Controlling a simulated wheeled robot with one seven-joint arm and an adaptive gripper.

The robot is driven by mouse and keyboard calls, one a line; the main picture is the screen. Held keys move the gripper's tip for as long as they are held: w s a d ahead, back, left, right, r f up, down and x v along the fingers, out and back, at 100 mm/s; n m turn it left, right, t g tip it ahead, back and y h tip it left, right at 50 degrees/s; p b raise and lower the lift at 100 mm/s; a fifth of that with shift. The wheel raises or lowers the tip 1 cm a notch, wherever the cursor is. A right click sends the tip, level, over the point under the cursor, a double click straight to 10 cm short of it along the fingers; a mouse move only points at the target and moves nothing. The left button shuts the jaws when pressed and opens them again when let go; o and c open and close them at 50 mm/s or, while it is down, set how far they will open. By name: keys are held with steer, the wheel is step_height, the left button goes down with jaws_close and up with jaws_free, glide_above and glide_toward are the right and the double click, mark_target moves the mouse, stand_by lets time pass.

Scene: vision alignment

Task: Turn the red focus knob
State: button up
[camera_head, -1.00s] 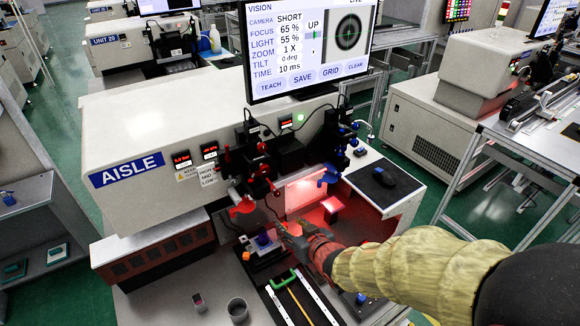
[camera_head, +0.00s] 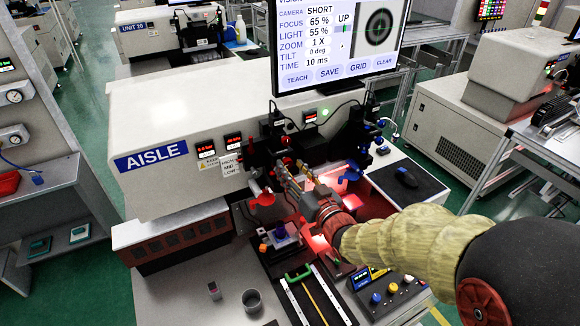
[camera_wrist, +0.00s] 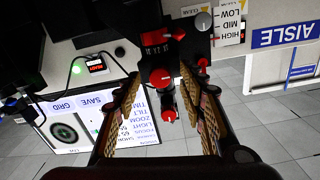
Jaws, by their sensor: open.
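A black camera stage with several red knobs stands at the front of the white machine. In the wrist view, which is upside down, one red knob (camera_wrist: 166,98) lies between my fingers with space on both sides. Other red knobs (camera_wrist: 179,34) sit beside it on the same stage. I cannot tell which one is the focus knob. My gripper (camera_wrist: 160,78) is open, its two ribbed fingers apart. In the head view my gripper (camera_head: 284,174) reaches in front of the stage and partly hides it. The monitor (camera_head: 325,45) reads FOCUS 65 %.
A second stage with blue knobs (camera_head: 351,170) stands to the right. A red bracket (camera_head: 263,196) is left of my fingers. Below lie a fixture with a purple block (camera_head: 280,231), a green-handled tray (camera_head: 299,273) and a grey cup (camera_head: 252,299).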

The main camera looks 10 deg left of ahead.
steer(key=shift+x, duration=0.85)
steer(key=shift+c, duration=1.4)
steer(key=c, duration=0.8)
